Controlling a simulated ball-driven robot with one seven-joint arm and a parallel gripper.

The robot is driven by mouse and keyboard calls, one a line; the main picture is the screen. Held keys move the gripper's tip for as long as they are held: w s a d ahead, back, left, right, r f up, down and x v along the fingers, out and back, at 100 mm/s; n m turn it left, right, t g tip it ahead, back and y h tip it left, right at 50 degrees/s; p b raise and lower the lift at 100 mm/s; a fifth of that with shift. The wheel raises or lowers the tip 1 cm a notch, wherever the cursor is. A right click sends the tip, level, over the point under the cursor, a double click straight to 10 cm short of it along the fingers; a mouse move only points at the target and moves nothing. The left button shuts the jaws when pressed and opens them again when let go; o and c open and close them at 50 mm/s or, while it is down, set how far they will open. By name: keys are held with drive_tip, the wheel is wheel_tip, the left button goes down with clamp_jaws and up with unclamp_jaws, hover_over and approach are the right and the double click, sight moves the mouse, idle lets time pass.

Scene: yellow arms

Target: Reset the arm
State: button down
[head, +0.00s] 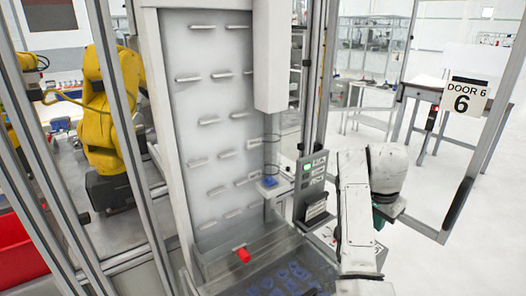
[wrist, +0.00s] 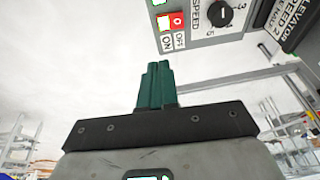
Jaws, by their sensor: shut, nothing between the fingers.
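My arm (head: 357,205) stands folded at the right of the head view, its white links beside the grey machine. My gripper (wrist: 158,68) has green fingers pressed together in the wrist view, with nothing between them. A bit of green shows below the white wrist housing in the head view, and most of the gripper is hidden there. The fingertips point towards a control panel (wrist: 205,38) with a red on/off switch (wrist: 177,21) and a speed dial (wrist: 220,13). They appear apart from the panel.
The machine's white pegged board (head: 215,120) stands in the middle, with a red part (head: 243,255) and several blue parts (head: 285,278) in the tray below. A control box (head: 311,185) stands near my arm. A yellow robot arm (head: 108,110) is behind the left frame. Door 6 (head: 465,98) stands at right.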

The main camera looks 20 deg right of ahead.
drive_tip(key=s+a+f+n+y+b, duration=0.1)
drive_tip(key=s+a+f+n, duration=0.35)
drive_tip(key=s+f, duration=0.7)
drive_tip(key=s+a+f+n, duration=0.45)
drive_tip(key=s+f, duration=0.55)
drive_tip(key=s, duration=0.3)
drive_tip(key=s+a+n+y, duration=0.1)
drive_tip(key=s+a+n, duration=0.1)
drive_tip(key=s, duration=0.4)
drive_tip(key=s+a+f+n, duration=0.1)
drive_tip(key=s+a+n, duration=0.1)
drive_tip(key=s+a, duration=0.2)
drive_tip(key=shift+s+a+f+y+b, duration=0.3)
drive_tip(key=shift+s+y+b, duration=0.1)
drive_tip(key=shift+s, duration=0.55)
